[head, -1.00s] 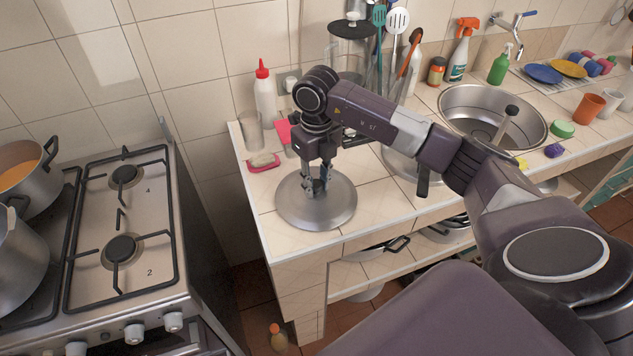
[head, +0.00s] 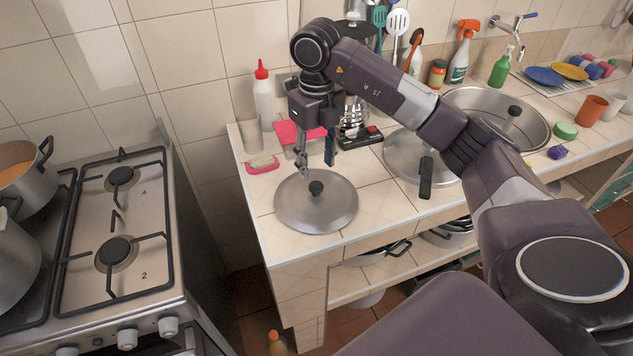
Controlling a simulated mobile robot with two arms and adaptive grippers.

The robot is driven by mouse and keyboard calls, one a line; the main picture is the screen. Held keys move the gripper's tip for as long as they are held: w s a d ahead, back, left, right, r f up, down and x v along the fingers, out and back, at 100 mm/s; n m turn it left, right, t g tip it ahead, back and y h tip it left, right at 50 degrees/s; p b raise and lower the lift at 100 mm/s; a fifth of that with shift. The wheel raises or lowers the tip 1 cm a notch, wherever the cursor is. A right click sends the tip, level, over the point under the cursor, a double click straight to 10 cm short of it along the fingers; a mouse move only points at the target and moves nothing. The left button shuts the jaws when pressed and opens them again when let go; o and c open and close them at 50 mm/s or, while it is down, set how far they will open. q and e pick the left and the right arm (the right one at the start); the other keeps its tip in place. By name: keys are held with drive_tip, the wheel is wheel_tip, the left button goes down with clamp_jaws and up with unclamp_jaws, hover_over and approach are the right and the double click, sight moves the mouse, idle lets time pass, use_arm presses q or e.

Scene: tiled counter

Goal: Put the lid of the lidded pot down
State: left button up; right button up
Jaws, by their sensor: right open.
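A round grey metal lid (head: 316,212) with a dark knob lies flat on the tiled counter (head: 375,210), near its left front corner. My right gripper (head: 316,165) is open and empty above the lid's far edge, apart from the knob. My left gripper does not show. On the stove at the left edge stand two metal pots, one open with orange contents (head: 18,165) and one (head: 18,255) cut off by the frame. I cannot tell which pot the lid belongs to.
A second lid or pan (head: 410,158) with a dark handle lies right of the lid. Behind are a red-capped bottle (head: 264,98), a glass (head: 252,135), a sponge on a pink dish (head: 262,163) and a scale-like device (head: 362,136). The sink (head: 535,130) is farther right.

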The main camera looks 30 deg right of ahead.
sight(316, 185)
drive_tip(key=shift+r, duration=2.15)
